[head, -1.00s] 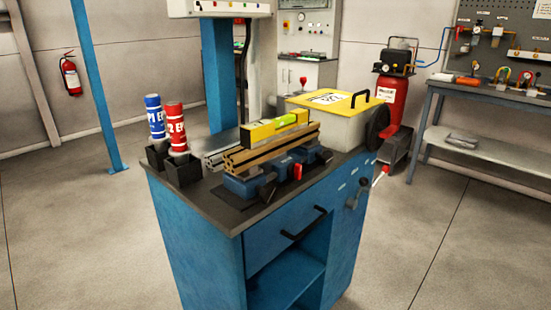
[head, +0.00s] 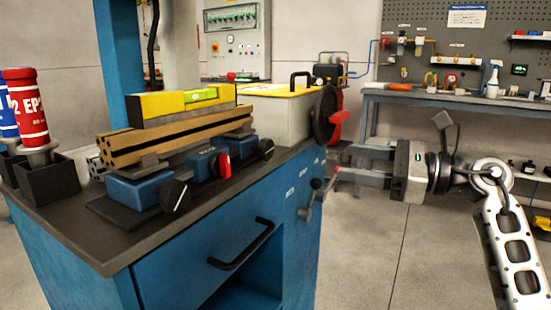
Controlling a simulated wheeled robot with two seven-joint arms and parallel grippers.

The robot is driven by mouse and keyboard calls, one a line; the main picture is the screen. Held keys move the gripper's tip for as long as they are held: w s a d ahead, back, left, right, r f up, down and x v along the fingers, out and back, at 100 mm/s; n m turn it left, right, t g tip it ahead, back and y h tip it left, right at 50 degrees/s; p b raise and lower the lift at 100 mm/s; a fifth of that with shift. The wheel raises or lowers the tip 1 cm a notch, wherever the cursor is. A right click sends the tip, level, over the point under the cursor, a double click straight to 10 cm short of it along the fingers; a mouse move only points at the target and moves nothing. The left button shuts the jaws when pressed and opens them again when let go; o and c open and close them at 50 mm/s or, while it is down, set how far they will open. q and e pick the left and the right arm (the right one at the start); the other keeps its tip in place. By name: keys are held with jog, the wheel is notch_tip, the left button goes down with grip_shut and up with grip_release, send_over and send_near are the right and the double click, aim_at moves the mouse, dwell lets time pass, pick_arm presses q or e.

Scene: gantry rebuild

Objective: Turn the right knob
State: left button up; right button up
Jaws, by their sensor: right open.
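Blue clamp blocks (head: 140,190) sit on the dark bench top under a wooden profile. They carry a black knob (head: 175,194) at the left, a red knob (head: 223,165) in the middle and a black knob (head: 265,148) at the right. The right knob has a light mark on its face. My right gripper (head: 340,168) is open, its two fingers pointing left. It is to the right of the right knob, clear of it, beside the bench's right side. Nothing shows between its fingers. My left gripper is out of view.
A black handwheel (head: 323,113) on the yellow-lidded box (head: 280,105) is just above my right gripper's fingers. Red and blue cartridges stand at the left. Open floor lies right of the bench.

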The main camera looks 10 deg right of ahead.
aim_at(270, 150)
jog(key=x, duration=1.5)
jog(key=shift+a+r+b, duration=0.1)
jog(key=shift+a+b, duration=0.1)
jog(key=shift+b, duration=0.15)
jog(key=c, duration=1)
